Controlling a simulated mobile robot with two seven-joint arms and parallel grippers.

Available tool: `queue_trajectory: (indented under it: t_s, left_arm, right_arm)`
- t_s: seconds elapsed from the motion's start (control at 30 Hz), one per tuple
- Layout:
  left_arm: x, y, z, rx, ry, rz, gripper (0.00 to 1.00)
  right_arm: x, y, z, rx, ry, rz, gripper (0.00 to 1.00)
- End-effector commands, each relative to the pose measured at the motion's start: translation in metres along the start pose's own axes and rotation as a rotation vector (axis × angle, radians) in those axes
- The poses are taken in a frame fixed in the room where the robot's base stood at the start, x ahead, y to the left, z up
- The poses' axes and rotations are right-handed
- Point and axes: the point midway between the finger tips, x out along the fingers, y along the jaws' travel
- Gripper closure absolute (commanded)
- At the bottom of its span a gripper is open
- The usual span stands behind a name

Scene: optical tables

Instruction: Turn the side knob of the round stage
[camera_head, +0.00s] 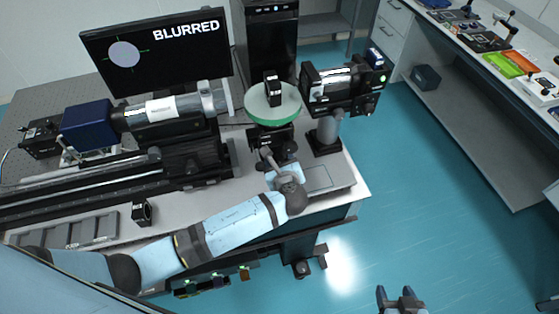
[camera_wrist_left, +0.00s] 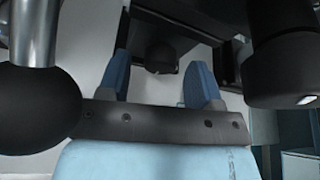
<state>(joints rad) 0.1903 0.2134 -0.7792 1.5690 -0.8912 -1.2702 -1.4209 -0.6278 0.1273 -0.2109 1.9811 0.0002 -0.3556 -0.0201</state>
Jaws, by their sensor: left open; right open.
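The round stage (camera_head: 262,112), a pale disc with a green rim, sits on a black base on the table and carries a small black square mount. My left arm reaches in from the left, and my left gripper (camera_head: 278,158) is just in front of the stage's base. In the left wrist view my left gripper (camera_wrist_left: 161,75) is open, with its two blue fingers apart. A dark round knob (camera_wrist_left: 161,57) shows between and beyond the fingertips; I cannot tell whether they touch it. My right gripper (camera_head: 400,296) is open and empty over the floor at the bottom.
A monitor (camera_head: 155,50) reads "BLURRED" beside a pale grey disc. A black camera-like device (camera_head: 342,88) on a post stands right of the stage. A blue and black optical tube (camera_head: 145,115) lies left.

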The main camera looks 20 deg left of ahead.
Motion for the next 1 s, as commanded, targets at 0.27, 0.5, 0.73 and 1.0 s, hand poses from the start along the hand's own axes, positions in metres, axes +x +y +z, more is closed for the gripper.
queue_trajectory:
  t_s: [0.27,0.5,0.73,1.0]
  left_arm:
    - [-0.058,0.001,-0.003,-0.003,0.004,-0.002,0.41]
    - [-0.107,0.0,-0.002,-0.003,0.004,-0.001,0.41]
    - [-0.128,0.0,-0.001,0.0,0.001,0.0,0.41]
    - [-0.13,0.0,-0.001,0.0,0.001,0.001,0.41]
  right_arm:
    - [0.006,0.0,0.004,0.0,0.005,-0.001,0.41]
    - [0.01,-0.002,0.009,0.001,0.005,-0.005,0.41]
    - [0.01,-0.002,0.01,0.0,0.004,-0.007,0.41]
    - [0.01,-0.002,0.01,-0.001,0.004,-0.007,0.41]
